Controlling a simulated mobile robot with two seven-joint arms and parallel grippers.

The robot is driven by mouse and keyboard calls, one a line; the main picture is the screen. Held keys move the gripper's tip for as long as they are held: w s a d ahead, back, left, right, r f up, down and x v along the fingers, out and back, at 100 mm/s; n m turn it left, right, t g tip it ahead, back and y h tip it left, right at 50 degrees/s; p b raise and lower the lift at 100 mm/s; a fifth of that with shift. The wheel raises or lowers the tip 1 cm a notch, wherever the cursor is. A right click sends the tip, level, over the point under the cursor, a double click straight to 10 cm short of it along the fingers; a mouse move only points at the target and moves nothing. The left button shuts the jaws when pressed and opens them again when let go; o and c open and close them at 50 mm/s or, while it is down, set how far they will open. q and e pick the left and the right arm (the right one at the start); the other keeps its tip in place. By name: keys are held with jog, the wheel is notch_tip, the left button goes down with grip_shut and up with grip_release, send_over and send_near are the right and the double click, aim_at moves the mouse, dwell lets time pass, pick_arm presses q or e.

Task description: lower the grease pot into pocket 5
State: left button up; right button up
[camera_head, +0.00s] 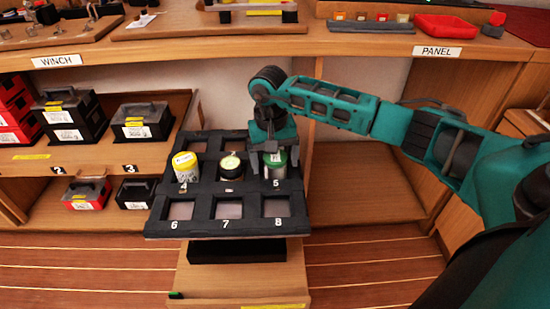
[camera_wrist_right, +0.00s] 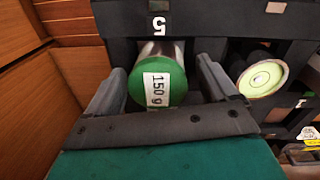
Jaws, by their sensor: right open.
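A pot with a green lid (camera_head: 277,161), likely the grease pot, stands upright at pocket 5 of the dark tray (camera_head: 155,222). In the right wrist view the fingers are open, one on each side of the lid, with a gap visible on the right. My left gripper is not in view.
A yellow-topped pot (camera_head: 186,167) stands at pocket 4 and a dark pot with a pale lid (camera_head: 231,167) stands between it and the green one. Pockets 6, 7 and 8 are empty. A shelf edge marked PANEL (camera_head: 437,51) runs behind my arm.

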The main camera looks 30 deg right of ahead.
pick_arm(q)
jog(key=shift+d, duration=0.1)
pick_arm(e)
notch_tip(320, 180, up, 7)
jog(key=shift+w+a+f+p, duration=0.15)
jog(key=shift+f+p, duration=0.05)
jog(key=shift+p, duration=0.85)
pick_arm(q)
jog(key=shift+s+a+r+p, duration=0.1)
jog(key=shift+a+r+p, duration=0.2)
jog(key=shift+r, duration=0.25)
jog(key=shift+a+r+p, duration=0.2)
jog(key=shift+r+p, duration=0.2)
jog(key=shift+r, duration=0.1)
pick_arm(e)
notch_tip(320, 180, up, 6)
jog(key=shift+a+r, duration=0.15)
jog(key=shift+a, duration=0.05)
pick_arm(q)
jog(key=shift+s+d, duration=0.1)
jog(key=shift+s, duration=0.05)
